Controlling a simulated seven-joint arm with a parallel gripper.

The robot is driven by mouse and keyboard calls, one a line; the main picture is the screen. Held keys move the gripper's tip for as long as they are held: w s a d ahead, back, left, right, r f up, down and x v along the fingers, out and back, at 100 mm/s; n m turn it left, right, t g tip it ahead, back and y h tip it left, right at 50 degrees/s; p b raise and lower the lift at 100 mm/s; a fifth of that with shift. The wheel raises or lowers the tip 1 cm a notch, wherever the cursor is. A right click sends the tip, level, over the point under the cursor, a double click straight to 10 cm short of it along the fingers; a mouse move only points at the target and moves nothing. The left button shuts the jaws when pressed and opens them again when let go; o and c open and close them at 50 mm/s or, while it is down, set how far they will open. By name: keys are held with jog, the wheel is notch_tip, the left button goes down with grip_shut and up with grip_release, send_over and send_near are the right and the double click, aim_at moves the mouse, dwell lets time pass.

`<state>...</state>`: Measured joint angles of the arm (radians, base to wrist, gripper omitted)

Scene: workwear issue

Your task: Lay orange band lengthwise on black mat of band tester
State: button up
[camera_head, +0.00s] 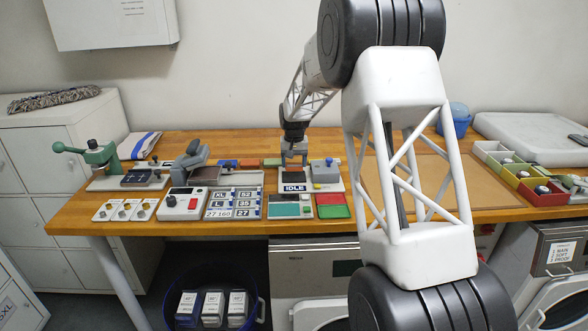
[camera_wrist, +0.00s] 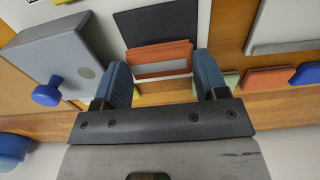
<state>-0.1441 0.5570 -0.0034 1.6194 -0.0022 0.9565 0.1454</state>
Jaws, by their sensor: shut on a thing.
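My gripper (camera_wrist: 165,75) is shut on the orange band (camera_wrist: 160,52), a folded-looking strip with a pale face, which spans between the two blue fingers. The band is beside the near edge of the black mat (camera_wrist: 165,22) in the wrist view; I cannot tell whether it touches the mat. The band tester shows as a grey block with a blue knob (camera_wrist: 48,92) left of the fingers. In the head view my gripper (camera_head: 294,163) is over the band tester (camera_head: 325,172), behind the IDLE sign (camera_head: 294,188). The band and mat are hard to make out there.
Green (camera_wrist: 230,80), orange (camera_wrist: 268,78) and blue (camera_wrist: 305,73) pieces lie right of the fingers in the wrist view. A control box (camera_head: 183,204) and number plates (camera_head: 232,203) stand front left. Green and red pads (camera_head: 333,205) lie in front. A brown board (camera_head: 440,180) is right.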

aim_at(294, 166)
jog(key=shift+f, duration=1.4)
jog(key=shift+f, duration=0.15)
jog(key=o, duration=0.9)
jog(key=shift+r, duration=0.2)
notch_tip(294, 166, up, 12)
jog(key=shift+s, duration=0.1)
